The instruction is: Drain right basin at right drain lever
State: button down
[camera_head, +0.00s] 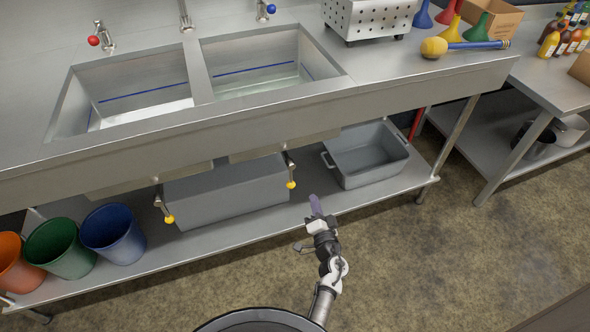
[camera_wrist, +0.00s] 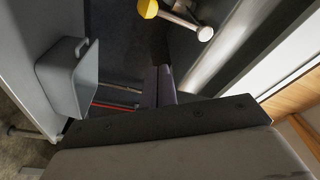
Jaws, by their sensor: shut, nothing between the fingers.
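The right basin (camera_head: 240,52) is set in the steel counter and holds a shallow layer of clear liquid below a blue line. The right drain lever (camera_head: 291,170), with a yellow knob (camera_head: 291,185), hangs under the counter below this basin. In the wrist view a yellow knob (camera_wrist: 147,8) shows at the top edge, beside a pale ball-ended part I cannot identify surely. My gripper (camera_head: 315,204) is shut and empty, in front of the lower shelf, below and right of the right lever. Its dark fingers (camera_wrist: 162,86) also show in the wrist view, apart from the knob.
The left basin (camera_head: 135,75) has its own yellow-knobbed lever (camera_head: 166,205). Grey tubs (camera_head: 232,195) (camera_head: 375,165) stand on the lower shelf (camera_head: 250,228). Several buckets (camera_head: 112,233) stand at left. The floor (camera_head: 470,240) at right is clear.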

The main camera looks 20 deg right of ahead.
aim_at(291, 175)
jog(key=w+a+f+b, duration=0.1)
jog(key=w+a+b, duration=0.1)
jog(key=w, duration=0.7)
jog(key=shift+w+f+b, duration=0.2)
jog(key=shift+w+b, duration=0.05)
jog(key=shift+b, duration=0.5)
